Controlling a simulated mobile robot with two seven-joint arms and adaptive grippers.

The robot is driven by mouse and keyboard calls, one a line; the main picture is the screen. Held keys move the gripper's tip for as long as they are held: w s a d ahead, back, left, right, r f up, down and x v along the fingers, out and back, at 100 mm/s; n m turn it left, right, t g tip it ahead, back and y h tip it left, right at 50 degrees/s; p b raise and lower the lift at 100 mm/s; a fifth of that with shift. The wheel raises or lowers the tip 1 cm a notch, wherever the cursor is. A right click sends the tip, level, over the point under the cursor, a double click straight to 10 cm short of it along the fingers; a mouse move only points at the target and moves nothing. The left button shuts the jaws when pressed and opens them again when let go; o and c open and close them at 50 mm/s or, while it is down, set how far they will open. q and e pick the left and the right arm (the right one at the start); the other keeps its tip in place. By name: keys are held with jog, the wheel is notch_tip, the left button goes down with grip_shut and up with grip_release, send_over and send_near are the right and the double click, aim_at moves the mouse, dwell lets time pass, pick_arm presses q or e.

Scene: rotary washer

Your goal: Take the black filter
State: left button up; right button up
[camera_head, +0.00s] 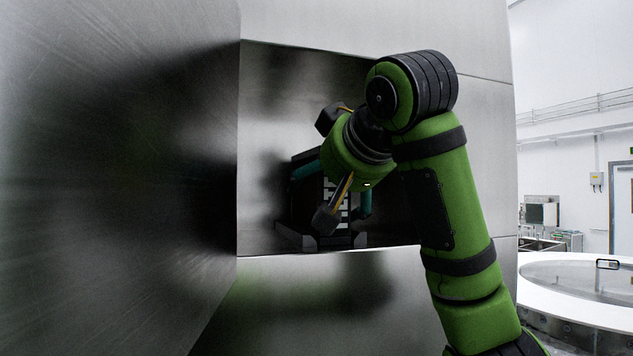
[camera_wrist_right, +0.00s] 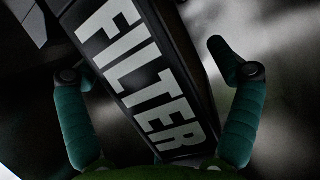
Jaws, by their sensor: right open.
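The black filter (camera_wrist_right: 146,70) has a white face label reading FILTER and shows large in the right wrist view, tilted across the picture. In the head view the filter (camera_head: 336,207) stands inside the steel recess, partly hidden behind my right wrist. My right gripper (camera_head: 333,180) reaches into the recess at the filter. Its teal fingers (camera_wrist_right: 158,75) are open, one on each side of the filter. In the right wrist view the right finger is visibly apart from it; contact on the left cannot be told. My left gripper is not in view.
A large steel panel (camera_head: 120,170) stands close on the left, beside the recess. The recess's lower edge (camera_head: 330,250) runs just below the filter. On the right is a white round-topped unit (camera_head: 590,290), with room behind it.

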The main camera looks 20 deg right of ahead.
jog(key=shift+s, duration=0.25)
jog(key=shift+c, duration=0.4)
jog(key=c, duration=1.4)
jog(key=shift+o, duration=0.2)
jog(key=shift+r, duration=0.1)
